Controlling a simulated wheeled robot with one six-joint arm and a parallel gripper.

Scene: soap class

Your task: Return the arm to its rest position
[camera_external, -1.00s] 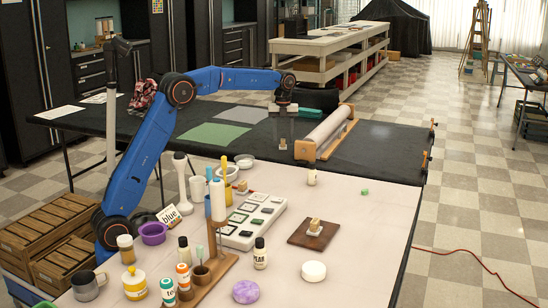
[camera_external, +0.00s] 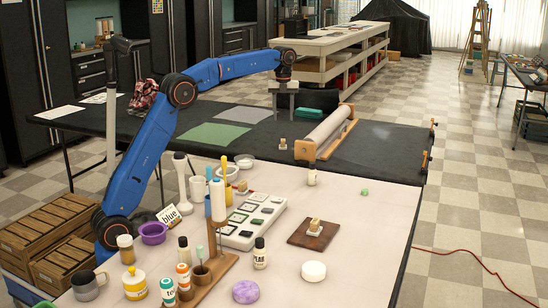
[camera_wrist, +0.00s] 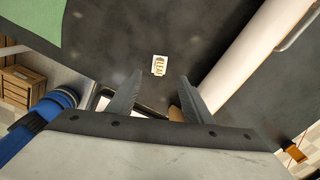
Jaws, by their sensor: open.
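My blue arm (camera_external: 150,135) reaches up and over the dark table (camera_external: 365,155). My gripper (camera_external: 284,117) points down above the table. In the wrist view the two fingers of my gripper (camera_wrist: 159,80) are spread wide with nothing between them. A small pale block (camera_external: 283,143) stands on the dark mat below the gripper, clear of the fingers. In the wrist view this block (camera_wrist: 159,65) shows dark markings on its top.
A white roller (camera_external: 328,129) on a wooden stand lies right of the block. A green sheet (camera_external: 214,134) lies to the left. The pale front table holds bottles, a stamp tray (camera_external: 262,208) and a brown board (camera_external: 313,234). The air around the gripper is clear.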

